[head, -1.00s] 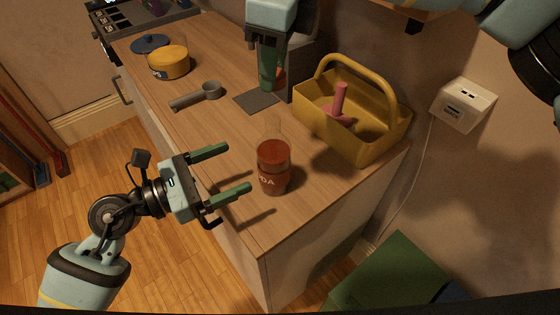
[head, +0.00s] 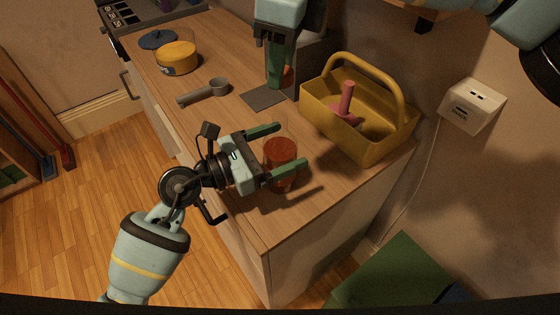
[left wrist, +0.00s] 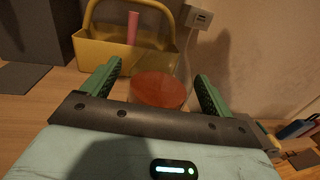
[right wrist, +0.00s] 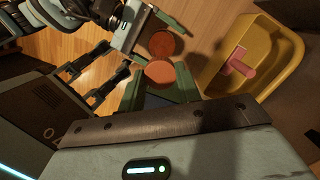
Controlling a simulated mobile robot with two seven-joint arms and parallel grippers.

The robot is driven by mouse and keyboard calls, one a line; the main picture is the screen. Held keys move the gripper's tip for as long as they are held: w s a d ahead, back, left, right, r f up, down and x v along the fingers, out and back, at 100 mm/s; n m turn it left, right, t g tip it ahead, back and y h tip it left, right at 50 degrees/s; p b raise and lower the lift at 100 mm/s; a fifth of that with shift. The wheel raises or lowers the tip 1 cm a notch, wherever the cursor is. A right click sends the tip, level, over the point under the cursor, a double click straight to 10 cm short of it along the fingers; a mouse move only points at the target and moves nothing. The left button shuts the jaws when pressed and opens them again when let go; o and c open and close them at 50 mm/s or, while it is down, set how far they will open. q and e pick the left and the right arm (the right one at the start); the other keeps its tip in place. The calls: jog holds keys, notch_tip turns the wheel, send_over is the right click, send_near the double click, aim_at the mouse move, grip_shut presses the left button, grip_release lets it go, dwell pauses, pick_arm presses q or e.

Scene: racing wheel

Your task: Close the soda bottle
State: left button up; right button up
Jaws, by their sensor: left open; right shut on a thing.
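The soda bottle (head: 281,173) stands upright near the counter's front edge, clear on top with red-brown soda inside. It also shows in the left wrist view (left wrist: 158,90) and the right wrist view (right wrist: 163,43). My left gripper (head: 292,146) is open, one finger on each side of the bottle; I cannot tell whether they touch it. My right gripper (head: 276,84) is shut on an orange-red round cap (right wrist: 160,72), above the counter behind the bottle. In the head view the fingers mostly hide the cap (head: 288,71).
A yellow basket (head: 375,145) with a pink object (head: 345,105) stands right of the bottle. A grey scoop (head: 217,87), a yellow pot (head: 177,60) and a dark flat mat (head: 262,97) lie farther back on the wooden counter (head: 215,125). A dark box (head: 312,65) stands behind the right gripper.

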pick_arm(q)
jog(key=shift+x, duration=1)
jog(key=shift+c, duration=0.4)
jog(key=c, duration=1.4)
pick_arm(e)
send_over(277, 115)
jog(key=shift+s+d+f, duration=0.1)
jog(key=shift+d+f, duration=0.05)
jog(key=shift+f, duration=1.1)
jog(key=shift+s+d+f, duration=0.1)
jog(key=shift+d+f, duration=0.05)
jog(key=shift+f, duration=1.1)
